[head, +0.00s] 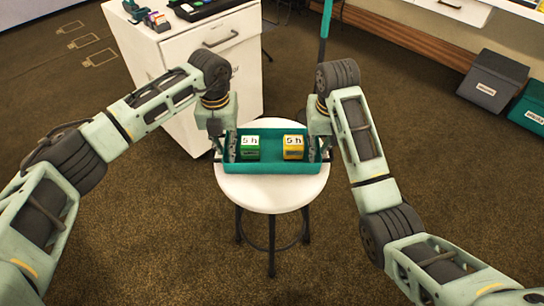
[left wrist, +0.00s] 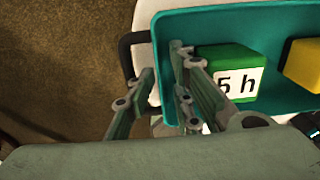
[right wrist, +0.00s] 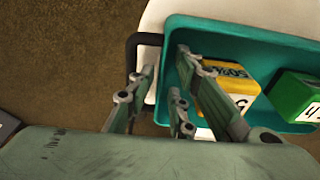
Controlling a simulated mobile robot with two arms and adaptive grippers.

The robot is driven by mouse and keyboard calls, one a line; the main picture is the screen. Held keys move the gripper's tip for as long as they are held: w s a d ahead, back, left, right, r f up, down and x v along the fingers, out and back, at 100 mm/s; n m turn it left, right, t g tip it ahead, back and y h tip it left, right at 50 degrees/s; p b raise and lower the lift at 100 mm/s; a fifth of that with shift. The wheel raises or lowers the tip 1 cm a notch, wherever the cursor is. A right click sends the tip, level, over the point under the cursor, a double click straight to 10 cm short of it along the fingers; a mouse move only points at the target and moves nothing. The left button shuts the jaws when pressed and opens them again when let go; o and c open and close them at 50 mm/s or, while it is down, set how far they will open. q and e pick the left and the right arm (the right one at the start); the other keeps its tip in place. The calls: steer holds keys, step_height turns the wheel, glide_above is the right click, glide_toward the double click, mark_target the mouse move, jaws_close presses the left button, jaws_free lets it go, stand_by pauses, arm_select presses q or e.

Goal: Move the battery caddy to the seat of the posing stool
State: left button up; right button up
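The battery caddy (head: 272,168) is a teal tray holding a green battery block (head: 249,148) and a yellow one (head: 293,147). It rests level on the round white seat (head: 270,196) of the posing stool. My left gripper (head: 224,150) is at its left end, and my right gripper (head: 320,150) at its right end. In the left wrist view, the fingers (left wrist: 161,62) stand apart on either side of the end wall, near a black handle (left wrist: 126,50). In the right wrist view, the fingers (right wrist: 165,62) also straddle the wall, with a gap beside it.
A white drawer cabinet (head: 190,75) with small items on top stands behind the stool to the left. A teal post (head: 326,25) rises behind the stool. Grey (head: 492,80) and teal (head: 532,108) boxes lie at the far right. Carpet around the stool is clear.

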arm_select(q)
step_height(320, 180, up, 7)
steer(key=shift+r, duration=0.45)
arm_select(e)
steer(key=shift+r, duration=0.1)
steer(key=shift+w+r, duration=0.1)
steer(key=shift+r, duration=0.5)
step_height(320, 180, up, 10)
steer(key=s, duration=0.1)
steer(key=shift+s+r, duration=0.25)
steer(key=shift+s, duration=0.1)
steer(key=shift+f, duration=0.1)
